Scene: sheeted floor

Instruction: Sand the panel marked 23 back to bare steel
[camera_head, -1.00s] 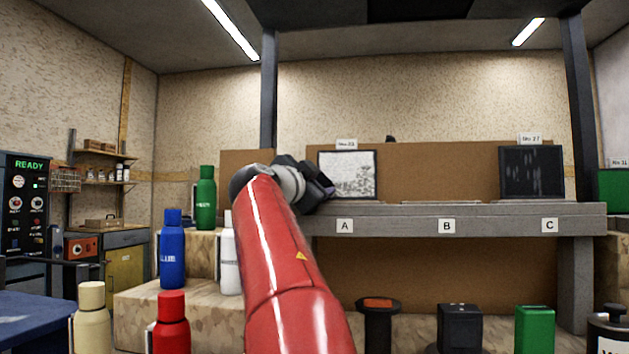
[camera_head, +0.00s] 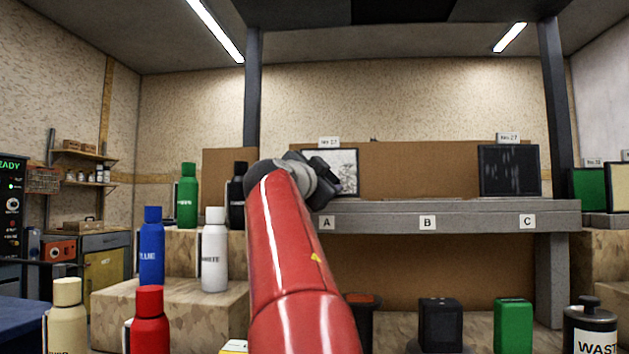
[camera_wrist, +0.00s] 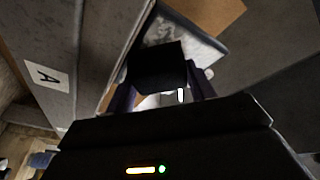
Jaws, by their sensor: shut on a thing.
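A panel with a dark frame and a mottled white-and-grey face (camera_head: 348,172) stands on the bench above plate A; its small tag looks like 23 but is blurred. My gripper (camera_head: 328,178) is in front of the panel's left part and hides some of it. In the wrist view my gripper (camera_wrist: 160,92) is shut on a black block (camera_wrist: 157,64). The panel's mottled face (camera_wrist: 188,42) shows just beyond the block; I cannot tell whether they touch. A second, dark streaked panel (camera_head: 508,171) tagged 27 stands above plate C.
The grey bench (camera_head: 470,212) is bare above plate B. Below are a black box (camera_head: 440,324), a green box (camera_head: 513,326) and a waste bin (camera_head: 590,327). Colored bottles, among them a white one (camera_head: 214,250), stand on steps at left. A green panel (camera_head: 587,196) is at far right.

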